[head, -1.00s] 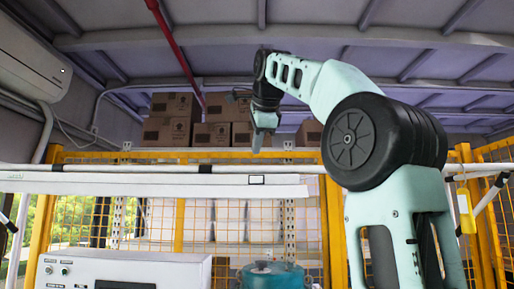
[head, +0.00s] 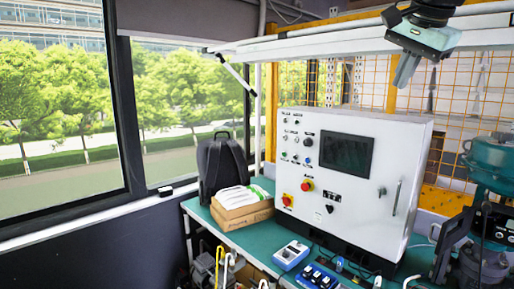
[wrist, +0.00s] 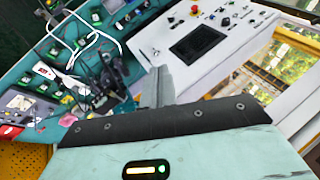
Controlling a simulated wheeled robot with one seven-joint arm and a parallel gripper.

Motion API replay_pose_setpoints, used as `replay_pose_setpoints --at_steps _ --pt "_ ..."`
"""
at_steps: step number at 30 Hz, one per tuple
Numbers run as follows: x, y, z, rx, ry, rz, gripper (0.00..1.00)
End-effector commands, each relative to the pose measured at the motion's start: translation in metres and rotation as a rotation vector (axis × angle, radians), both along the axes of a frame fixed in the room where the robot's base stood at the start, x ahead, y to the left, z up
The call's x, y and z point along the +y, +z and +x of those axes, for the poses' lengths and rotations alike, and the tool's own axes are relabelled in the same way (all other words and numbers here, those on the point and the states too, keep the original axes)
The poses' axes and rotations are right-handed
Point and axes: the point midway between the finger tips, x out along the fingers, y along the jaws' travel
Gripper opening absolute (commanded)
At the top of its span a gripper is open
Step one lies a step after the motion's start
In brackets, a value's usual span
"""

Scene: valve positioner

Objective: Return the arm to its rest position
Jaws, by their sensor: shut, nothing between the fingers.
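My gripper (head: 405,70) shows at the top right of the head view, pointing down in front of the yellow mesh fence and above the white control cabinet. Its fingers are together with nothing between them. In the wrist view, the shut fingers (wrist: 158,86) show at the centre, with the cabinet beyond them. The rest of my arm is mostly outside the head view. The white control cabinet (head: 300,195) with a dark screen, buttons and a door handle stands on the green bench. The teal valve device (head: 492,160) stands at the right edge.
A white rail (head: 300,42) runs above the cabinet near my gripper. A yellow fence (head: 465,75) is behind. Windows line the left.

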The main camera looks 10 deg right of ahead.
Motion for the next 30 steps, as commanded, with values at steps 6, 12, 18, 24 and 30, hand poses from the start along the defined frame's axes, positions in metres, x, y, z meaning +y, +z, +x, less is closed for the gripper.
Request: replay_pose_setpoints --at_steps 6,12,18,24,30 --pt "0.106 -0.124 -0.027 0.144 0.491 -0.108 0.0" --pt "0.18 -0.231 -0.093 0.247 0.943 -0.209 0.0" --pt "0.217 -0.329 -0.186 0.333 1.387 -0.311 0.0" --pt "0.214 -0.387 -0.257 0.384 1.691 -0.385 0.0" --pt "0.21 -0.402 -0.277 0.397 1.782 -0.408 0.0"
